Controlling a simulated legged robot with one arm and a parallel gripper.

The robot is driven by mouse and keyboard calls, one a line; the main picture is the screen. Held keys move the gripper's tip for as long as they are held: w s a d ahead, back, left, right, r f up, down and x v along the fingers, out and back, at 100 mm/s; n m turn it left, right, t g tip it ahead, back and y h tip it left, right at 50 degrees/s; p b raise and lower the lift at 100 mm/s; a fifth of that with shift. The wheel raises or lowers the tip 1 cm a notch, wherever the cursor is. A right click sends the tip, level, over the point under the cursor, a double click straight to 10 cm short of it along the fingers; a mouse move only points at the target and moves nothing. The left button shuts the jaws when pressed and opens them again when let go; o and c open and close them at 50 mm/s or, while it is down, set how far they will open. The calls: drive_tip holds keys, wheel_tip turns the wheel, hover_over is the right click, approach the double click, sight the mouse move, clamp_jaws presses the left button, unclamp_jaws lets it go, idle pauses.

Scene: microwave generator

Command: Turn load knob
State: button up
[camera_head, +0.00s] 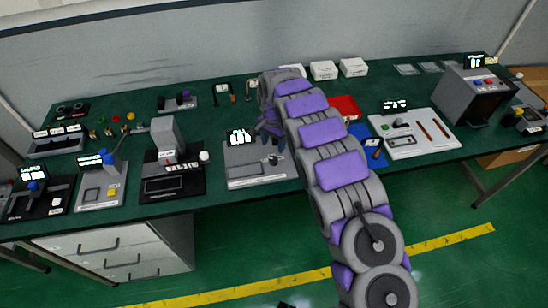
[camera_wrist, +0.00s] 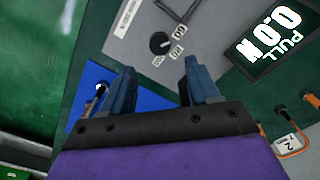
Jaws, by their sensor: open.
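A round black knob (camera_wrist: 160,43) with a light pointer mark sits on a grey panel in the wrist view, with small white labels beside it. A black display reading "0.0 N PULL" (camera_wrist: 268,42) is to its right. My gripper (camera_wrist: 160,78) is open and empty, its two blue-grey fingers apart, with the knob seen beyond the gap between the tips. The fingers appear clear of the knob. In the head view, my gripper (camera_head: 270,134) hangs over the grey device (camera_head: 250,174), and the arm partly covers that device's right side.
The green bench (camera_head: 222,110) holds other devices on both sides. A grey-and-black press-like unit (camera_head: 172,165) stands left. A red bin (camera_head: 345,108) and a light grey board (camera_head: 412,135) are right of my arm. White boxes (camera_head: 323,70) stand at the back.

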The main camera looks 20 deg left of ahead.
sight(273, 159)
drive_tip(key=f, duration=0.6)
drive_tip(key=shift+a+f+b, duration=0.25)
drive_tip(key=shift+b, duration=0.1)
drive_tip(key=shift+d+f, duration=0.35)
drive_tip(key=shift+f, duration=0.55)
drive_tip(key=shift+a+f, duration=0.1)
drive_tip(key=shift+a, duration=0.05)
drive_tip(key=shift+a, duration=0.1)
drive_tip(key=c, duration=1)
drive_tip(key=shift+c, duration=0.2)
